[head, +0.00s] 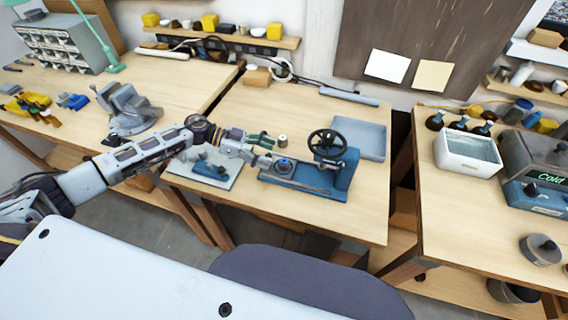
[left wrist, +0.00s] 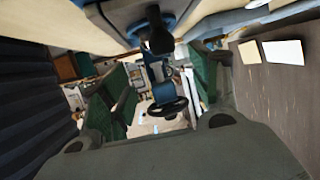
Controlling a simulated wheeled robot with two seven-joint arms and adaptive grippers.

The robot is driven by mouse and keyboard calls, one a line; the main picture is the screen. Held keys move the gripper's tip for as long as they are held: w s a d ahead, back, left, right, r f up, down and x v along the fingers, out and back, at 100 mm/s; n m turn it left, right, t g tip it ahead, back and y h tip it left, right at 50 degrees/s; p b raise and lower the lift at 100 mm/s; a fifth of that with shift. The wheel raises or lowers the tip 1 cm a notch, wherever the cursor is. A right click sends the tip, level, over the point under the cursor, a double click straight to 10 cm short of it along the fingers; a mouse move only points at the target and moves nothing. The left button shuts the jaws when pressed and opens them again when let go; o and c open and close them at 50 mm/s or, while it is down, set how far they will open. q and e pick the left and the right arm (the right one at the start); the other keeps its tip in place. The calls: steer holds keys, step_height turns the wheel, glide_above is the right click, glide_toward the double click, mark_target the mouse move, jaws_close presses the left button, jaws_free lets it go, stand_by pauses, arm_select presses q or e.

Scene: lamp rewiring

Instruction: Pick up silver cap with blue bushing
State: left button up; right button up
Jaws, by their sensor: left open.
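A small silver round piece with blue on it (head: 284,164), which looks like the silver cap with the blue bushing, sits on the base of the blue press (head: 335,172). My left gripper (head: 268,150) is open, just left of and near this piece; I cannot tell whether it touches it. A small silver cylinder (head: 283,140) shows just beyond the fingertips. In the left wrist view, the green-padded fingers (left wrist: 160,95) stand apart. The press handwheel (left wrist: 167,107) shows between them, and I cannot make out the cap there. My right gripper is out of view.
The press handwheel (head: 326,143) rises right of my gripper. A grey-blue tray (head: 372,138) lies behind the press. A pale mat with blue parts (head: 222,178) lies below my left forearm. A white bin (head: 467,163) stands on the right table.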

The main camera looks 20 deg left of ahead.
mark_target(280, 160)
arm_select(q)
steer(key=shift+d, duration=0.1)
stand_by(0.3)
steer(key=shift+f+p+x, duration=0.2)
steer(key=shift+p+x, duration=0.1)
steer(key=shift+x, duration=1)
steer(key=shift+f+p+x, duration=0.2)
steer(key=shift+p+x, duration=0.05)
steer(key=shift+x, duration=1.05)
steer(key=c, duration=1.3)
steer(key=shift+o, duration=0.2)
steer(key=shift+r, duration=0.15)
step_height(280, 160, up, 10)
